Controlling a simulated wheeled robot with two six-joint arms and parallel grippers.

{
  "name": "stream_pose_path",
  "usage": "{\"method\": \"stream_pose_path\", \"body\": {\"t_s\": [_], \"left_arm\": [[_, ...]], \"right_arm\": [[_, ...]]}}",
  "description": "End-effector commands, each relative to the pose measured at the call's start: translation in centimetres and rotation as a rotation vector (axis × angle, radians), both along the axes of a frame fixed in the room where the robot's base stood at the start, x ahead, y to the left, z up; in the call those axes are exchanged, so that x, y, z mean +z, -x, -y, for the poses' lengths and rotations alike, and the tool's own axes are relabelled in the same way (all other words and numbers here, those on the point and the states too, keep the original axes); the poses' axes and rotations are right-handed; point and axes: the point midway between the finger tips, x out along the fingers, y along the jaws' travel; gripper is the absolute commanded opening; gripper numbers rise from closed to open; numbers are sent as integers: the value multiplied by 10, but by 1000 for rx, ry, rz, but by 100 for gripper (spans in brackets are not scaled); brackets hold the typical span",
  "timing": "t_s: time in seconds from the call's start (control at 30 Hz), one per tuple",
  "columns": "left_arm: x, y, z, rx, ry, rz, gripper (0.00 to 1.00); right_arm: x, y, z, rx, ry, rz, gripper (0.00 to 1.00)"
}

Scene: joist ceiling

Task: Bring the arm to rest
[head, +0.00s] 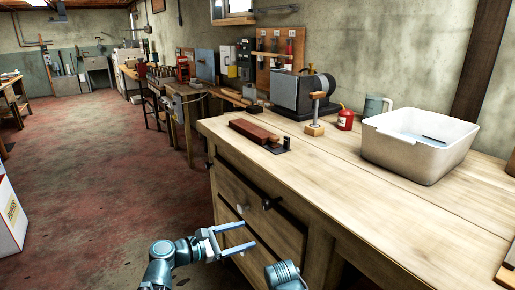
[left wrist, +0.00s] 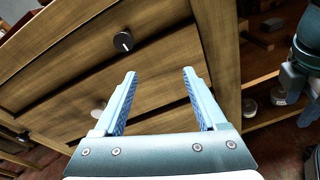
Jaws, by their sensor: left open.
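My left gripper (head: 249,235) is open and empty in front of the wooden workbench's drawers, below the bench top. It also shows in the left wrist view (left wrist: 159,74), its two pale blue fingers spread apart with nothing between them. The fingers point toward the drawer fronts (left wrist: 165,60); I cannot tell whether they touch them. A blue-grey part of my other arm (head: 283,275) shows at the bottom of the head view. Part of that arm also shows at the right edge of the left wrist view, where its gripper is not clear.
The workbench top (head: 330,165) holds a brown block (head: 254,130), a wooden-handled tool (head: 316,115), a red can (head: 345,120), a mug (head: 376,105) and a white tub (head: 410,155). A dark knob (left wrist: 123,41) juts from a drawer. The red floor (head: 110,160) at left is clear.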

Motion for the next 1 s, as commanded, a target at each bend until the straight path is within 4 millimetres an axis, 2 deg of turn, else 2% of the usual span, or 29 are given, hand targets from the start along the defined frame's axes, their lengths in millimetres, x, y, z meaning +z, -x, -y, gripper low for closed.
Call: {"method": "stream_pose_path", "body": {"t_s": [0.03, 0.1, 0.2, 0.33, 0.4, 0.5, 0.63, 0.83, 0.9, 1.0], "left_arm": [[-18, 13, 21, -80, -125, 40, 74], [-50, 33, 45, -220, -335, 118, 74], [-94, 65, 65, -455, -627, 239, 74], [-141, 105, 70, -798, -957, 397, 74], [-159, 122, 64, -979, -1097, 467, 74], [-175, 139, 52, -1206, -1251, 546, 74], [-184, 153, 35, -1464, -1393, 618, 74], [-184, 167, 10, -1828, -1543, 683, 74], [-160, 165, 9, -1811, -1537, 679, 74], [-141, 165, 10, -1807, -1537, 679, 74]], "right_arm": [[0, 0, 0, 0, 0, 0, 50], [0, 0, 0, 0, 0, 0, 50], [0, 0, 0, 0, 0, 0, 50], [0, 0, 0, 0, 0, 0, 50], [0, 0, 0, 0, 0, 0, 50], [0, 0, 0, 0, 0, 0, 50], [0, 0, 0, 0, 0, 0, 50], [0, 0, 0, 0, 0, 0, 50], [25, 0, 0, 0, 0, 0, 50], [44, 0, 0, 0, -1, 0, 50]]}}
